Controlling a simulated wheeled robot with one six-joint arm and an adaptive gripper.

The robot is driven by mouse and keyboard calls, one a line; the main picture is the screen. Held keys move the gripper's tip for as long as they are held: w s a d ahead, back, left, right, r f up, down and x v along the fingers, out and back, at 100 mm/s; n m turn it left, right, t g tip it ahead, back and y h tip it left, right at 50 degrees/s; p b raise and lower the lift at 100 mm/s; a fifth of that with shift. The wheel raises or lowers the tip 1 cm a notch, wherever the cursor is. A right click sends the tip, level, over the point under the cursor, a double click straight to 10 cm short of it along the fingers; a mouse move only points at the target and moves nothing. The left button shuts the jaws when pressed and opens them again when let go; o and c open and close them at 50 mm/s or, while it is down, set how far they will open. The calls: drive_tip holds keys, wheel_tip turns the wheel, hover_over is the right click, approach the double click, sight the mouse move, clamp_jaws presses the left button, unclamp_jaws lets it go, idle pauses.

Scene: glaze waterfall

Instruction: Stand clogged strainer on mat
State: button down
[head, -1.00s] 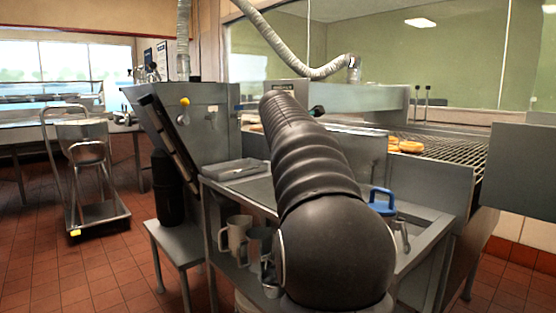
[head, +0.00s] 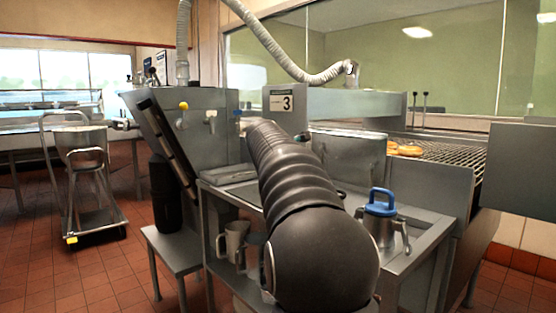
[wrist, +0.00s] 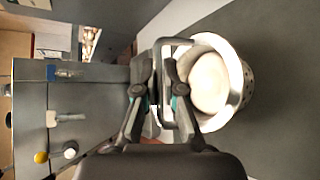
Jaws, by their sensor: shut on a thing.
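The clogged strainer (wrist: 238,82) shows in the wrist view as a round, shiny metal bowl with small holes in its side. A pale, whitish mass (wrist: 208,82) fills its inside. My gripper (wrist: 158,75) is shut on the strainer's looped handle (wrist: 178,42), with the bowl just to the right of the fingers. In the head view my dark arm hides the gripper and the strainer. I cannot make out the mat for certain. A plain dark grey surface (wrist: 285,100) lies beyond the bowl in the wrist view.
A metal pot with a blue top (head: 380,210) stands on the counter right of my arm. Metal jugs (head: 234,240) sit on a shelf below. A wire conveyor with fried rings (head: 405,150) runs behind. A grey panel with a yellow knob (head: 183,106) stands left.

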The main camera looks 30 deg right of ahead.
drive_tip(key=c, duration=1.3)
unclamp_jaws()
drive_tip(key=shift+f, duration=0.1)
drive_tip(key=v, duration=1.2)
drive_tip(key=s+a+f+m+g+y, duration=0.2)
drive_tip(key=s+a+f+m+y, duration=0.2)
drive_tip(key=s+a+f, duration=0.9)
drive_tip(key=s+a+f+m+g+y, duration=0.2)
drive_tip(key=s+a+f+m+y, duration=0.3)
drive_tip(key=s+a+f+m, duration=0.5)
drive_tip(key=s+a+f, duration=0.3)
drive_tip(key=s+f, duration=0.5)
drive_tip(key=shift+f+m, duration=0.3)
drive_tip(key=shift+f, duration=0.05)
